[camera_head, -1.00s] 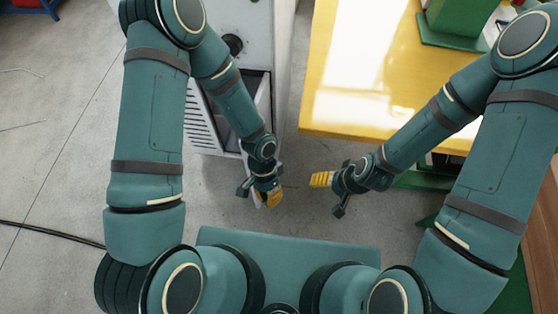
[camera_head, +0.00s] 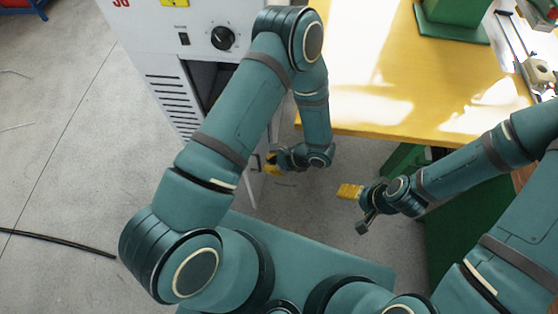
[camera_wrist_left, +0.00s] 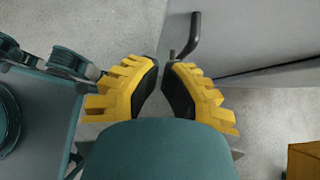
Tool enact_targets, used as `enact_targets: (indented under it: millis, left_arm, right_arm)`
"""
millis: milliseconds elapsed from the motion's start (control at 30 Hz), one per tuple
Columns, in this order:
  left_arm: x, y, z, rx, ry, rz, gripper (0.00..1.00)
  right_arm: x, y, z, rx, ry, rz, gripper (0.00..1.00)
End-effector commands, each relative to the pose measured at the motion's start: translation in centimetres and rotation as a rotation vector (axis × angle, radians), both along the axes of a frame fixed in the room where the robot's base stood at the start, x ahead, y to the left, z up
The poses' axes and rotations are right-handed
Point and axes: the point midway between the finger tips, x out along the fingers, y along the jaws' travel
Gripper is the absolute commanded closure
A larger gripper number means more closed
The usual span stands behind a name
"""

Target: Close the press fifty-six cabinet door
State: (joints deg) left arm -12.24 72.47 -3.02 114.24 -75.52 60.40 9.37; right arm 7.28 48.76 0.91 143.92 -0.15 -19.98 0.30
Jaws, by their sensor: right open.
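The pale grey press cabinet (camera_head: 150,45) stands at the upper left in the head view, with a dark opening behind my left arm. Its door (camera_head: 252,186) stands open toward me, mostly hidden by that arm. In the left wrist view a grey panel, apparently the door (camera_wrist_left: 245,35), carries a dark bar handle (camera_wrist_left: 189,36). My left gripper (camera_head: 270,164) is beside the door. Its yellow fingers (camera_wrist_left: 161,66) point toward the handle, with only a narrow gap between their tips and nothing visibly held. My right gripper (camera_head: 349,191) is open and empty, apart from the door.
A yellow table (camera_head: 390,75) stands right of the cabinet, with a green stand (camera_head: 455,20) on it. A black cable (camera_head: 60,240) lies on the floor at left. Bare floor (camera_head: 60,150) shows left of the cabinet.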

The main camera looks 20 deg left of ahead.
Motion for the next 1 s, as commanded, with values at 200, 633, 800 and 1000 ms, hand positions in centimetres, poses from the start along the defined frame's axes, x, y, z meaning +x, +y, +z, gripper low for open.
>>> enact_targets:
  millis: [200,633,800,1000]
  left_arm:
    - [-0.5,3.0,-3.2,0.0,0.002,0.004,1.0]
    - [-1.0,6.7,-2.8,-0.003,0.0,0.001,1.0]
    - [-1.0,6.8,-2.8,-0.003,0.0,0.001,1.0]
    - [-1.0,6.9,-2.8,-0.002,0.0,0.003,1.0]
  right_arm:
    - [0.1,0.0,-0.7,0.0,-0.003,-0.001,0.25]
    - [0.2,0.0,-0.8,-0.001,-0.004,-0.001,0.25]
    - [0.2,0.0,-0.8,-0.001,-0.004,-0.001,0.25]
    - [0.2,0.0,-0.8,-0.001,-0.004,-0.001,0.25]
